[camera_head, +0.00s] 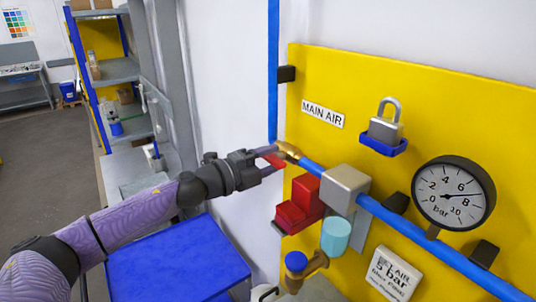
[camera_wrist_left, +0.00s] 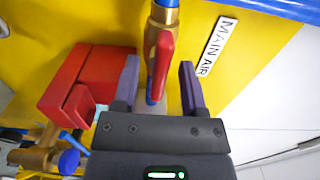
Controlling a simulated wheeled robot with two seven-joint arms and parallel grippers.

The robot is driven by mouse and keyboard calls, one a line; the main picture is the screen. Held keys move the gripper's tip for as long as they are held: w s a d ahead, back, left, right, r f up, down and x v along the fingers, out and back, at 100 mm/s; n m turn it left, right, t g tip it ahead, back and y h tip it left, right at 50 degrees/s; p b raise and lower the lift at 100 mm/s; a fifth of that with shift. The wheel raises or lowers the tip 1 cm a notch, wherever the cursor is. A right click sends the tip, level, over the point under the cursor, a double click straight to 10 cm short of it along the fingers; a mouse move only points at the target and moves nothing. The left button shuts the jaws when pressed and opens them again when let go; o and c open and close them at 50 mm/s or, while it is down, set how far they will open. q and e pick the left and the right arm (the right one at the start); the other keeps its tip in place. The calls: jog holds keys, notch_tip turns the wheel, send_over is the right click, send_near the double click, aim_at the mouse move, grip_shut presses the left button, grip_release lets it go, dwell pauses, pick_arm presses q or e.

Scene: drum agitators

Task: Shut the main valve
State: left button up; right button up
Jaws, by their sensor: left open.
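The main valve is a brass fitting (camera_head: 288,151) on the blue air pipe, close to the "MAIN AIR" label. It also shows at the top of the left wrist view (camera_wrist_left: 157,30). Its red lever (camera_wrist_left: 162,62) extends from the brass body and looks roughly in line with the pipe in that view. My left gripper (camera_head: 272,162) is at the valve, open. In the wrist view its fingers (camera_wrist_left: 159,82) stand on either side of the lever, with gaps showing on both sides. The fingers partly hide the lever in the head view. My right gripper is not in view.
A yellow panel (camera_head: 365,90) carries a padlock (camera_head: 385,125) on a blue holder, a pressure gauge (camera_head: 453,193), a red block (camera_head: 300,205) and a grey block (camera_head: 345,188) beside the valve. A blue cabinet top (camera_head: 180,265) lies below my left arm. Shelves (camera_head: 118,70) stand behind left.

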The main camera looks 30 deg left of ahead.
pick_arm(q)
grip_shut()
dwell(0.5)
jog(key=m+b, duration=0.1)
jog(key=m, duration=0.3)
jog(key=shift+f, duration=0.1)
jog(key=m+b, duration=0.1)
jog(key=m, duration=0.4)
jog(key=shift+b, duration=0.3)
jog(key=m+b, duration=0.1)
jog(key=m, duration=0.3)
jog(key=shift+m, duration=0.3)
jog(key=shift+m+b, duration=0.8)
jog(key=shift+m, duration=1.3)
grip_release()
